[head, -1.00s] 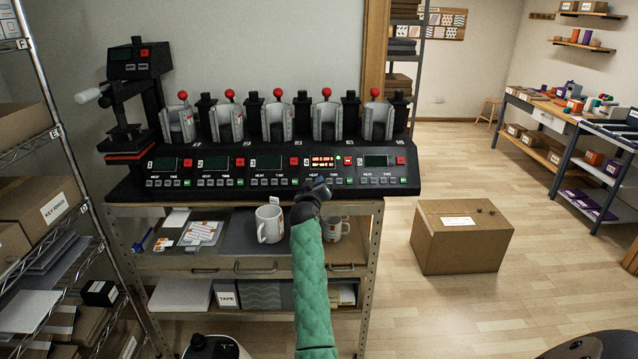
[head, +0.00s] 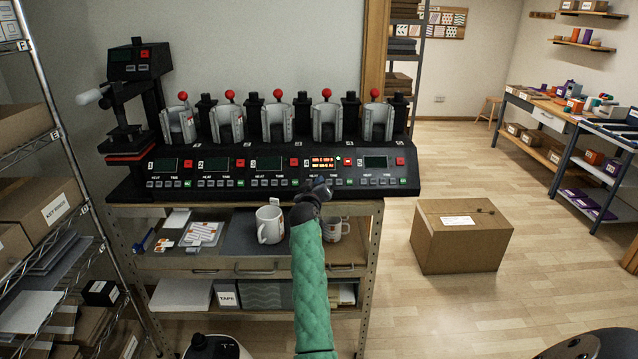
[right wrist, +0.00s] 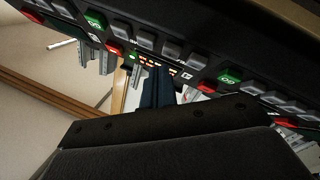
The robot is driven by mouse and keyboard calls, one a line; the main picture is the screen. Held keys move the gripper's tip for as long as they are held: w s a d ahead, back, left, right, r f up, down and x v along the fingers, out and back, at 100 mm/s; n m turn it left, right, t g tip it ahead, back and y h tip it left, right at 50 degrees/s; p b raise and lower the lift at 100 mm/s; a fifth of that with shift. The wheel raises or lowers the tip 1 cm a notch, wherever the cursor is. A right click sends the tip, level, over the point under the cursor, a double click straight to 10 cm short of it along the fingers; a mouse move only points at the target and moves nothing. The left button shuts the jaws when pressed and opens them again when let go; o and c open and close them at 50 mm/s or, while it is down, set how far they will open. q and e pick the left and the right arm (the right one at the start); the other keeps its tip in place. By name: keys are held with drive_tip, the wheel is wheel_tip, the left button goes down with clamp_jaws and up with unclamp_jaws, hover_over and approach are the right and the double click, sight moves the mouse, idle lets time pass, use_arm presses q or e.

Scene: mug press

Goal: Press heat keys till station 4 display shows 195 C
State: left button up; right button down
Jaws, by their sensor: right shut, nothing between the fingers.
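The mug press (head: 130,190) is a long black machine on a wooden bench, with a row of stations, each with a display and small grey keys. The station 4 display (head: 323,162) is lit orange, but its digits are too small to read; the other displays are dark. My right gripper (head: 319,184) is shut and empty at the keys below the station 4 display. In the right wrist view its dark fingers (right wrist: 158,88) point at the key row; whether they touch a key cannot be told. The gripper hides some station 4 keys. My left gripper is not in view.
A cardboard box (head: 460,250) sits on the floor at right. A wire shelf (head: 60,130) stands at left.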

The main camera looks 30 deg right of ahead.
drive_tip(key=shift+s+r, duration=0.1)
drive_tip(key=shift+r, duration=0.05)
drive_tip(key=s+a+r+p, duration=0.2)
drive_tip(key=s+r+p, duration=0.1)
drive_tip(key=shift+r, duration=0.1)
idle(0.4)
idle(2.3)
